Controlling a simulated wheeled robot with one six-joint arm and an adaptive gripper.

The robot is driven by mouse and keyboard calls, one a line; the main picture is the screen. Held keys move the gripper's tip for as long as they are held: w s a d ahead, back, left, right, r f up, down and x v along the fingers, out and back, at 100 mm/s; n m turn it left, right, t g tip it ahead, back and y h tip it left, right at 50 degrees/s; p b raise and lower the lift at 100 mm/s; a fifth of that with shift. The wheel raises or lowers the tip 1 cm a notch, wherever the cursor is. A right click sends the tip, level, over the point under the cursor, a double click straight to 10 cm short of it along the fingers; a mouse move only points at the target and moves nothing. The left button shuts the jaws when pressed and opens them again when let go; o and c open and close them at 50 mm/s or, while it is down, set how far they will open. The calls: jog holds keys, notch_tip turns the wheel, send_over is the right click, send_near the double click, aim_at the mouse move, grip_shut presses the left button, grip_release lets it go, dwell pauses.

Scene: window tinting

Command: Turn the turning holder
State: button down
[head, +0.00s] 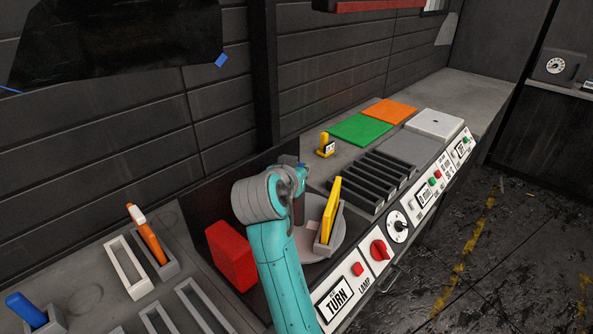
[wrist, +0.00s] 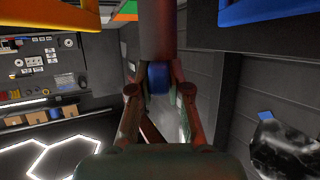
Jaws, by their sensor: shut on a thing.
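The turning holder (head: 345,238) is a round grey disc set in a dark recess behind the panel marked TURN. A yellow flat piece (head: 331,210) stands tilted in a grey slot on its right side. My gripper (wrist: 158,82) is at the disc's left side in the head view, where the arm hides part of the disc. Its fingers are closed around a small blue part (wrist: 157,79) at the end of a dark reddish post (wrist: 156,28) in the wrist view. The head view does not show the grip clearly; how the post joins the disc is hidden.
A red block (head: 231,256) stands left of my arm. Slotted grey racks, one holding an orange-handled tool (head: 146,234), lie at the left. A dark slotted rack (head: 371,181) is right of the disc. The front panel carries a red knob (head: 379,250).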

jog(key=shift+n+y, duration=3.4)
jog(key=shift+y, duration=0.6)
jog(key=shift+n+g+y, duration=0.9)
jog(key=shift+n+y, duration=0.8)
jog(key=shift+y, duration=0.1)
jog(key=shift+n+g+y, duration=0.8)
jog(key=shift+n, duration=0.1)
jog(key=shift+n+g+y, duration=0.4)
jog(key=shift+n, duration=0.1)
jog(key=c, duration=1.1)
grip_release()
jog(key=v, duration=1.2)
